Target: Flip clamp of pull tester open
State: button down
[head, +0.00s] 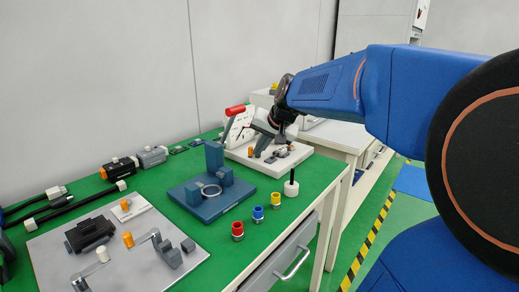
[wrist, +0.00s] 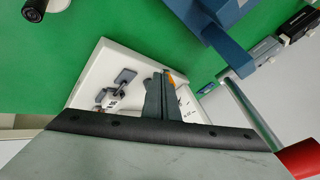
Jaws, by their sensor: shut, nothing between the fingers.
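The pull tester is most likely the white-based fixture (head: 300,155) at the far right of the green table, with a red handle (head: 236,110) on its upright plate. Its base also shows in the wrist view (wrist: 85,80). A small metal clamp (wrist: 110,97) with a dark grey pad (wrist: 125,77) sits on the base. An orange part (head: 250,152) stands nearby. My gripper (head: 263,146) is low over the base, left of the clamp in the head view. Its fingers (wrist: 160,95) are together and empty. Contact with the base or clamp cannot be told; the gripper body hides part of the fixture.
A blue fixture (head: 187,195) with a ring stands nearer on the table. A grey board (head: 55,255) with clamps lies front left. Red, yellow and blue cylinders (head: 258,213) line the front edge. A black-handled white weight (head: 291,188) stands close to the white base.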

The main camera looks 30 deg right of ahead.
jog(key=shift+w+d, duration=0.1)
jog(key=shift+w, duration=0.05)
jog(key=shift+w+d, duration=0.4)
jog(key=shift+d, duration=0.05)
dwell(0.3)
